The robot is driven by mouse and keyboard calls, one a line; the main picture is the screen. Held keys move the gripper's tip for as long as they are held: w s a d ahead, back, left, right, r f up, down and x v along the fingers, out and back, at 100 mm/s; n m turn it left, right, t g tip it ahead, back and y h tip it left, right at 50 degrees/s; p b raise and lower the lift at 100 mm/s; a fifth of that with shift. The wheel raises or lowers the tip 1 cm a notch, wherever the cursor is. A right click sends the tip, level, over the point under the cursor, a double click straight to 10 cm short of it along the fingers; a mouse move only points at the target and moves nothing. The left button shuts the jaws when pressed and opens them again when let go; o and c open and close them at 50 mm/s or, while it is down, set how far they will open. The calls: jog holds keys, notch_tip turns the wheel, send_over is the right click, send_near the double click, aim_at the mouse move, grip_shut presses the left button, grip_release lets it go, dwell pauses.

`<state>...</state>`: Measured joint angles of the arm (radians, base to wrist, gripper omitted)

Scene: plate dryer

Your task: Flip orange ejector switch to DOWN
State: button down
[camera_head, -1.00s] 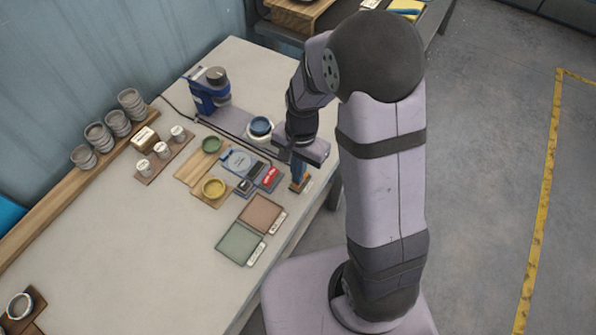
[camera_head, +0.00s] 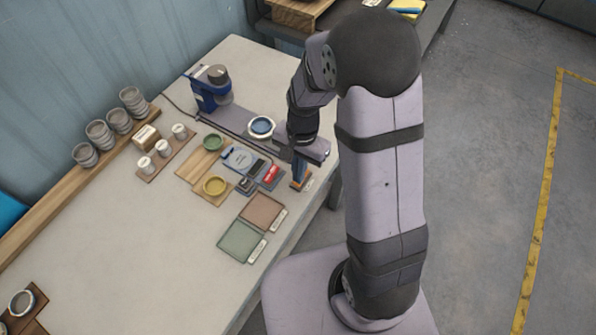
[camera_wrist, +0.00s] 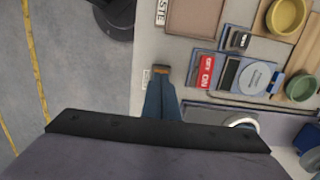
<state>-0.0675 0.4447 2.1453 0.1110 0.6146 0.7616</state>
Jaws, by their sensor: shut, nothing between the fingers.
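The orange ejector switch (camera_head: 296,187) is a small orange piece at the table's right edge, mostly hidden by my fingers. In the wrist view a strip of orange (camera_wrist: 162,69) shows at the fingertips. Which way the switch is tilted cannot be told. My gripper (camera_head: 299,182) is shut, with its blue fingers together and nothing held. It points down at the switch with its tips at or very near it; contact is not clear. In the wrist view the gripper (camera_wrist: 161,82) reaches up to the orange strip.
Beside the switch are a red labelled piece (camera_head: 271,174), a dark small block (camera_head: 246,186) and a blue-grey scale (camera_head: 239,158). Green (camera_head: 212,142) and yellow (camera_head: 214,186) bowls stand left. A blue-and-white dish (camera_head: 261,127) is behind. Two flat trays (camera_head: 242,241) lie in front.

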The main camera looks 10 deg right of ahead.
jog(key=shift+w+d, duration=0.55)
jog(key=shift+w, duration=0.05)
jog(key=shift+s+a+r, duration=0.1)
jog(key=shift+r, duration=0.1)
notch_tip(320, 180, up, 5)
jog(key=p, duration=0.4)
notch_tip(320, 180, up, 9)
jog(key=b, duration=0.2)
jog(key=shift+w+d, duration=0.2)
jog(key=shift+d, duration=0.05)
